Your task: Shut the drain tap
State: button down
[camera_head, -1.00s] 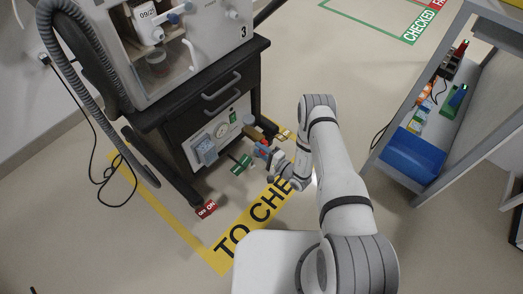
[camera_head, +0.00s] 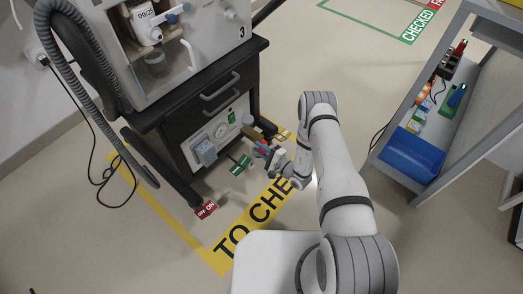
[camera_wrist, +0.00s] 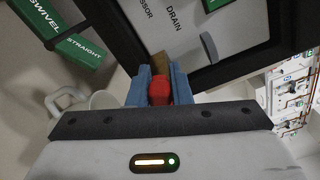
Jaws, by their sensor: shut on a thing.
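The drain tap shows in the wrist view as a red handle (camera_wrist: 159,91) with a brown brass-coloured part behind it, next to the word DRAIN on the white panel (camera_wrist: 190,18). My gripper (camera_wrist: 157,86) has its blue fingers shut on the red handle, one on each side. In the head view my gripper (camera_head: 264,151) is low at the front of the black cart (camera_head: 221,110), by the brown part (camera_head: 253,134). The fingers hide much of the handle, so its exact angle is hard to tell.
A green SWIVEL/STRAIGHT tag (camera_wrist: 72,45) is close to the left of my gripper in the wrist view. A red ON tag (camera_head: 206,209) is by the cart's front foot. A shelf with a blue bin (camera_head: 412,153) stands right. Floor between is clear.

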aim_at(264, 142)
jog(key=m, duration=0.2)
jog(key=r+m, duration=0.1)
jog(key=shift+w+d+r+m, duration=0.1)
jog(key=shift+w+m, duration=0.15)
jog(key=shift+m, duration=0.05)
jog(key=m, duration=0.2)
jog(key=shift+w+d+r+m+b, duration=0.25)
jog(key=shift+w+r+m+b, duration=0.05)
jog(key=shift+m+b, duration=0.1)
jog(key=m, duration=0.2)
jog(key=w+m, duration=0.1)
jog(key=shift+d+r+b, duration=0.25)
jog(key=shift+d+b, duration=0.05)
jog(key=shift+d, duration=0.1)
jog(key=shift+w+d+r+m+b, duration=0.1)
jog(key=shift+w+d+m+b, duration=0.15)
jog(key=shift+m, duration=0.75)
jog(key=shift+w+d+m+b, duration=0.1)
jog(key=shift+w+d+m, duration=0.1)
jog(key=shift+m, duration=0.8)
jog(key=c, duration=1.3)
grip_release()
